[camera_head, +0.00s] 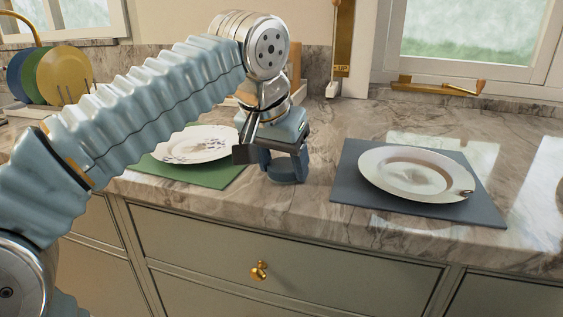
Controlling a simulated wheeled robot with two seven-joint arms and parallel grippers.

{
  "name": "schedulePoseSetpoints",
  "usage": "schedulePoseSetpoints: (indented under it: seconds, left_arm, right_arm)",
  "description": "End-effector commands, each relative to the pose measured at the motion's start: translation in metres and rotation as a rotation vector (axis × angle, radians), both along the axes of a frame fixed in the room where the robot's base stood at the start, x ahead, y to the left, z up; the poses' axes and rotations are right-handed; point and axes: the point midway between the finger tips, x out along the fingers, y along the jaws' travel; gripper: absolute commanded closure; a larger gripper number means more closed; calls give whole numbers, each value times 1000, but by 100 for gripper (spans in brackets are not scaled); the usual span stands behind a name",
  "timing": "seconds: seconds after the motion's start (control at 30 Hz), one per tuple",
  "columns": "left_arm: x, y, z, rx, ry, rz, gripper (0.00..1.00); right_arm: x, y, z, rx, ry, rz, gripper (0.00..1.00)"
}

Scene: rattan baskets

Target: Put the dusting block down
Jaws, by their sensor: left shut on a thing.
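My left arm reaches in from the left, and its left gripper (284,166) points down over the front part of the marble counter, between the two place mats. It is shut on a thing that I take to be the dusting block. Dark blue parts show at the fingertips, low over or touching the counter; I cannot clearly tell block from fingers, nor whether there is a gap below. My right gripper is not in view.
A patterned plate (195,146) lies on a green mat (212,178), partly behind my arm. A white plate (415,174) lies on a blue-grey mat (350,190); a small dark item (467,193) shows at its rim. A rack holds coloured plates (62,73). The far right counter is clear.

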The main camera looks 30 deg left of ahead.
Motion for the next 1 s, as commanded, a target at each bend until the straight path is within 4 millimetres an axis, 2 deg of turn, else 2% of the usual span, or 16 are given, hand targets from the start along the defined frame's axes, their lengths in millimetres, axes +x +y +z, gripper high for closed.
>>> schedulePoseSetpoints:
  seconds: [0.03, 0.3, 0.33, 0.5, 0.87, 1.0]
  left_arm:
    - [-1, 0, -6, 0, 11, 0, 62]
    - [-1, -1, -14, 0, 24, 0, 62]
    - [-1, -1, -15, -1, 25, 1, 35]
    - [-1, 0, -16, -2, 28, 2, 12]
    - [0, 2, -16, -1, 30, 9, 12]
    - [1, 2, 0, 0, 29, 10, 12]
  right_arm:
    - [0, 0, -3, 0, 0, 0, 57]
    - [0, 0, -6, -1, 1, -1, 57]
    - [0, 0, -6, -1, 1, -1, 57]
    - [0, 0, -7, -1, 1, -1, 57]
    - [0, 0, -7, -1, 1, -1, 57]
    - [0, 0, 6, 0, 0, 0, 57]
